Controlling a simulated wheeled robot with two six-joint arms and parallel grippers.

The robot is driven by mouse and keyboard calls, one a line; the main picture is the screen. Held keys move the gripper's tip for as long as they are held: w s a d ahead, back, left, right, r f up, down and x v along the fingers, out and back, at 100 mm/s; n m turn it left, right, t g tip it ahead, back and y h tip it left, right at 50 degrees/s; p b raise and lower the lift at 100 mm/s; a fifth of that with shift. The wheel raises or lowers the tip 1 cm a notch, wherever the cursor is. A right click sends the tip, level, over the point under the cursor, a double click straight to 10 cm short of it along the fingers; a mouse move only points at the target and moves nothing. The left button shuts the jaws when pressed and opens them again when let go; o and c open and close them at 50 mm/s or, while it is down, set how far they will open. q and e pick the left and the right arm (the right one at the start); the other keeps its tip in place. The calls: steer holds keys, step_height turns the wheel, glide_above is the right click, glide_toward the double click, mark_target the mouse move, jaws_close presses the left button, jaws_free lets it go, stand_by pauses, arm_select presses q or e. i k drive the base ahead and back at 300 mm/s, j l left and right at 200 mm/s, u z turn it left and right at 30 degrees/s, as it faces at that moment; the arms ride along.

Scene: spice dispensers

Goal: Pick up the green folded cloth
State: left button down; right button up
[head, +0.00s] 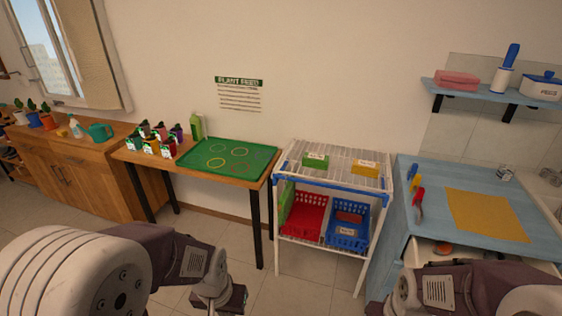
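A small green block-like item with a pale label (316,161) lies on top of the white wire rack (331,179). It may be the green folded cloth, but it is too small to tell. Another green thing (286,203) shows at the rack's left side, partly hidden by the frame. My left gripper (234,299) is low at the bottom edge, in front of and left of the rack, and partly cut off. My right gripper (376,308) is barely in view at the bottom edge. Neither gripper's fingers show clearly. Both are apart from the green items.
A yellow item (365,169) shares the rack top; red (304,216) and blue (348,226) baskets sit below. A green tray (205,172) and spice dispensers (151,144) are on the left table. A blue counter (418,236) with an open drawer stands right. A pink cloth (457,79) lies on the wall shelf.

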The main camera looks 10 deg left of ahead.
mark_target(315, 160)
steer(key=i+j, duration=0.55)
steer(key=i, duration=0.2)
steer(key=i+j, duration=0.55)
steer(key=i, duration=0.2)
steer(key=i+j+z, duration=0.1)
steer(key=i+j, duration=0.45)
steer(key=i, duration=0.2)
